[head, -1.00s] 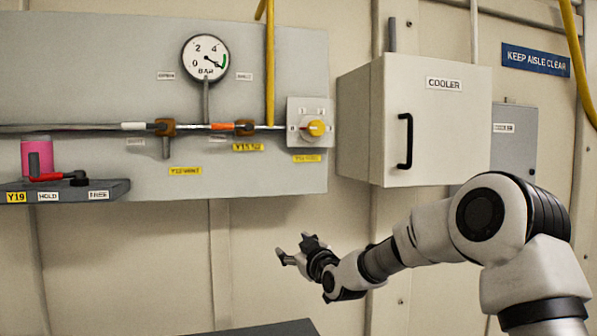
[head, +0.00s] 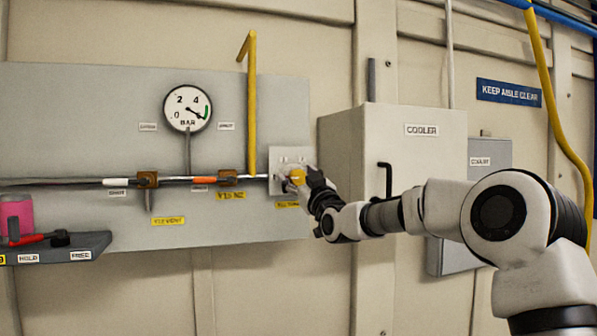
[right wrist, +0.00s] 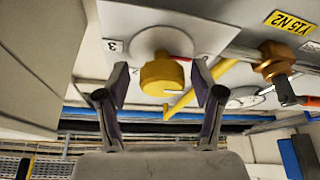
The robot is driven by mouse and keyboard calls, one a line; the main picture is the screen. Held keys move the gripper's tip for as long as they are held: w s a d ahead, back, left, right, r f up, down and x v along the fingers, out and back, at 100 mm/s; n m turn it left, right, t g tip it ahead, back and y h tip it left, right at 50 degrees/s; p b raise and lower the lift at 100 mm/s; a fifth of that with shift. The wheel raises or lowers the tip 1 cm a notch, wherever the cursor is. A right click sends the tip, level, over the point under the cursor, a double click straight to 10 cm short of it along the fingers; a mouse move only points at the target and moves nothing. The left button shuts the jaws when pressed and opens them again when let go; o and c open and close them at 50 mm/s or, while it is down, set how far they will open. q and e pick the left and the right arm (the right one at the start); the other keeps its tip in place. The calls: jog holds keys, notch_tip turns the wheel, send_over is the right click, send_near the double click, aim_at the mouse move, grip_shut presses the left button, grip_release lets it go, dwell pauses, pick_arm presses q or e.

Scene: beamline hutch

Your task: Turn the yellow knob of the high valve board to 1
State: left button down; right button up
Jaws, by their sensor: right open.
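The yellow knob (head: 297,176) sits on a pale square plate (head: 280,160) at the right end of the grey valve board (head: 60,110). My right gripper (head: 311,184) is at the knob and partly covers it in the head view. In the right wrist view the knob (right wrist: 160,78) lies between the open fingers (right wrist: 160,88) of this gripper, with a gap showing on both sides. A "3" label (right wrist: 114,45) shows beside the knob's round base there. The knob's exact setting cannot be read. My left gripper is not in view.
The cooler box (head: 345,150) stands out from the wall just right of the board, close to my right arm. A yellow pipe (head: 251,110) rises left of the knob. A gauge (head: 187,107) and a ledge with a pink item (head: 15,213) are further left.

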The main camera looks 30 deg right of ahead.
jog(key=shift+d, duration=0.1)
jog(key=shift+f, duration=0.1)
jog(key=c, duration=0.5)
jog(key=shift+w+a, duration=0.1)
jog(key=shift+a, duration=0.1)
jog(key=c, duration=0.6)
jog(key=shift+c, duration=0.2)
